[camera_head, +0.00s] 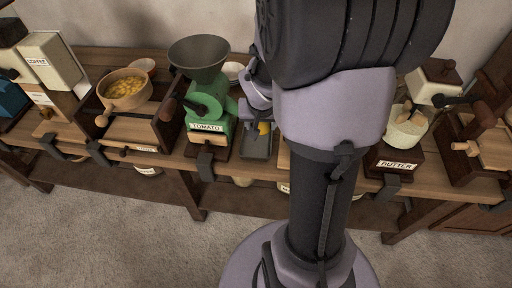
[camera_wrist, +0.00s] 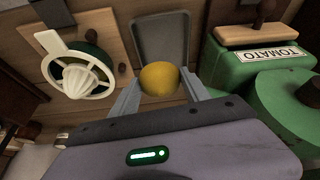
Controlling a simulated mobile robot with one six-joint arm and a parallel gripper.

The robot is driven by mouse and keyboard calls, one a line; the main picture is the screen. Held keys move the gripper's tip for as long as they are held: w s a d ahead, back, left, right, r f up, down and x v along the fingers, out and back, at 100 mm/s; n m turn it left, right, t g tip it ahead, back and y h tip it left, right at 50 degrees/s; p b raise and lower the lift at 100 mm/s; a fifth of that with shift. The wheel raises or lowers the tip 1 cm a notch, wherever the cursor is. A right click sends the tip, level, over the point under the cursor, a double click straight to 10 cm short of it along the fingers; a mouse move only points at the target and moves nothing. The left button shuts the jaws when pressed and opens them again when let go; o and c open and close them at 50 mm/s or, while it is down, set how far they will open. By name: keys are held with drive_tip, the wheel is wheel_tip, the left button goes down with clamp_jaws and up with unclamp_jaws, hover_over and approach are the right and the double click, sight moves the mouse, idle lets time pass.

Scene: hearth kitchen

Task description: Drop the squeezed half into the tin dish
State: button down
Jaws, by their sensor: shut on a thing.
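My gripper (camera_wrist: 161,90) is shut on a yellow squeezed half (camera_wrist: 160,77), which sits between the two fingers in the wrist view. In the head view the half (camera_head: 264,128) shows as a small yellow spot below my gripper. The tin dish (camera_wrist: 161,28) is a dark grey, rectangular tray just beyond the half in the wrist view. In the head view the tin dish (camera_head: 257,148) lies under and in front of the half. The half appears to be above the dish; the exact gap is hard to tell. My arm hides the counter right of the dish.
A green tomato mill (camera_head: 208,112) stands close left of the dish in the head view. A white citrus reamer (camera_wrist: 82,82) on a board is on the dish's other side. A pot of yellow food (camera_head: 125,90) and a butter churn (camera_head: 402,130) stand farther off.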

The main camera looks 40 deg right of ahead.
wheel_tip(320, 180, down, 2)
drive_tip(key=shift+f+b, duration=0.25)
drive_tip(key=shift+b, duration=0.3)
drive_tip(key=shift+r, duration=0.15)
drive_tip(key=shift+c, duration=2.2)
unclamp_jaws()
drive_tip(key=p+v, duration=0.8)
drive_tip(key=v, duration=0.9)
drive_tip(key=shift+r, duration=0.2)
drive_tip(key=shift+a, duration=0.15)
drive_tip(key=s+a+r+n+t+y, duration=0.1)
drive_tip(key=s+a+r+n+y, duration=0.1)
drive_tip(key=a, duration=0.9)
drive_tip(key=s+a+r+n+t+y, duration=0.1)
drive_tip(key=s+a+r, duration=0.4)
drive_tip(key=a, duration=0.6)
drive_tip(key=shift+a+r+n+y, duration=0.2)
drive_tip(key=shift+r+n+y, duration=0.4)
drive_tip(key=shift+y, duration=0.4)
